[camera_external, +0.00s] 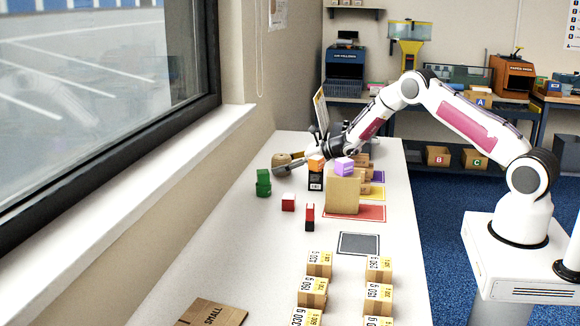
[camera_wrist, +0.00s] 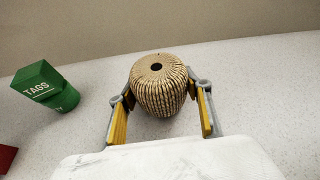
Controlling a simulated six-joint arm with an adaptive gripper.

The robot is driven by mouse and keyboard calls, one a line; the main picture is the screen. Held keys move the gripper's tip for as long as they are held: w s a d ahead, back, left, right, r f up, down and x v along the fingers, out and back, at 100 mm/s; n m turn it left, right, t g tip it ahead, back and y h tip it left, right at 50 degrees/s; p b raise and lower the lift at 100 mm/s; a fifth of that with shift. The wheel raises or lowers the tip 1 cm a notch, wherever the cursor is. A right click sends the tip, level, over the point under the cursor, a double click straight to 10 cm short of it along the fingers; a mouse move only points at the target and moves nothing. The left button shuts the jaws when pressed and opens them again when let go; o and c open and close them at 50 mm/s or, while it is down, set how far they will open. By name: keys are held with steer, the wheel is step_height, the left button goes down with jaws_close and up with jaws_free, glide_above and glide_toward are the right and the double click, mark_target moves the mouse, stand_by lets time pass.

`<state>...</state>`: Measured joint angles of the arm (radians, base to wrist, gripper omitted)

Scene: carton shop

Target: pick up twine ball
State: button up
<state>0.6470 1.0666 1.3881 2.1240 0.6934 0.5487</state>
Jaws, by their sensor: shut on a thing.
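The twine ball (camera_wrist: 159,88) is tan and ribbed, with a dark hole on its top. In the wrist view it sits between the two fingers of my gripper (camera_wrist: 160,98), which is shut on it. In the external view the twine ball (camera_external: 281,159) is at the far left part of the table, close to the wall, with my gripper (camera_external: 283,166) at it. I cannot tell whether the ball touches the table or is slightly above it.
Several small labelled cartons (camera_external: 319,265) fill the front. The table's left middle is clear.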

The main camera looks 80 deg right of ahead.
mark_target(281, 156)
steer(key=shift+r, duration=0.15)
steer(key=shift+r, duration=4.9)
